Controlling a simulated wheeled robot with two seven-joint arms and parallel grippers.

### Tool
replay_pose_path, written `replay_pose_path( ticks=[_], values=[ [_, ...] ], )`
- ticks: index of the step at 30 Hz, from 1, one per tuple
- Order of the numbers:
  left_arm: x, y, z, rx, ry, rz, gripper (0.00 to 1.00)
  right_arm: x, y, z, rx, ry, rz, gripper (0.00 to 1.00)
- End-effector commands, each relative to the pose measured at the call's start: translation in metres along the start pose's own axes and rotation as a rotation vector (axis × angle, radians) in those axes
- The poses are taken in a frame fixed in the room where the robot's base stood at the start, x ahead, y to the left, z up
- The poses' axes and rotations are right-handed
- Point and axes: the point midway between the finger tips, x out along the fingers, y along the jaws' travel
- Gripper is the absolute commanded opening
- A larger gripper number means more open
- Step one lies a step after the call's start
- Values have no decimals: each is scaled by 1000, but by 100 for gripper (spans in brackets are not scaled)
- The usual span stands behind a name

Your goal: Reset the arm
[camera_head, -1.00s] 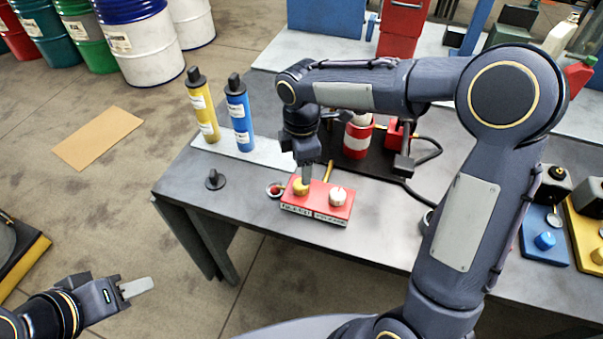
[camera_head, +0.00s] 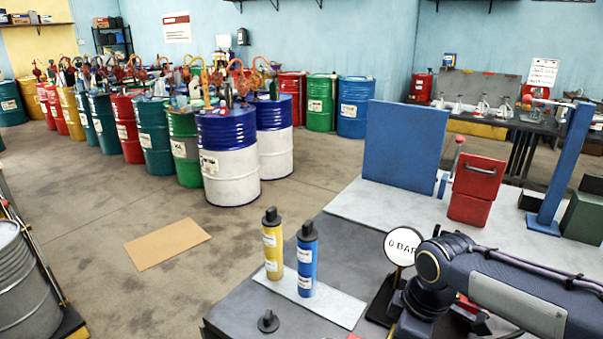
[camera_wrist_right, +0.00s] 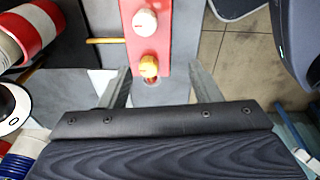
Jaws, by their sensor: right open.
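My right arm (camera_head: 500,290) reaches in from the lower right in the head view; its gripper is below that picture. In the right wrist view my right gripper (camera_wrist_right: 160,77) is open and empty, one finger on each side. A red control box (camera_wrist_right: 148,40) lies beyond the fingers. Its yellow knob (camera_wrist_right: 149,66) sits near the gap between the fingertips, and its white knob (camera_wrist_right: 145,22) is farther off. I cannot tell how far the fingertips are from the yellow knob. My left gripper is not in view.
A yellow bottle (camera_head: 272,246) and a blue bottle (camera_head: 307,262) stand on the bench beside a black knob (camera_head: 268,321). A "0 BAR" gauge (camera_head: 401,246) stands close to my right arm. A red container (camera_head: 478,186) is behind. Floor left of the bench is mostly clear.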

Motion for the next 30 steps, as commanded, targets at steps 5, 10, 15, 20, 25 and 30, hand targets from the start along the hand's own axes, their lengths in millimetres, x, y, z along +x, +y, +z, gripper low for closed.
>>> replay_pose_path(
  ticks=[5,10,15,20,25,30],
  values=[
    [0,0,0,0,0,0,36,-23,-46,54,465,160,35,57],
    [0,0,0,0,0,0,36,-23,-88,82,861,324,16,57],
    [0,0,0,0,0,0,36,-17,-113,92,1100,438,-20,57],
    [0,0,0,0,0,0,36,-14,-120,93,1170,472,-35,57],
    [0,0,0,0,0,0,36,-14,-120,93,1170,472,-35,57],
    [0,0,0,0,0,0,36,-14,-120,93,1170,472,-35,57]
  ],
)
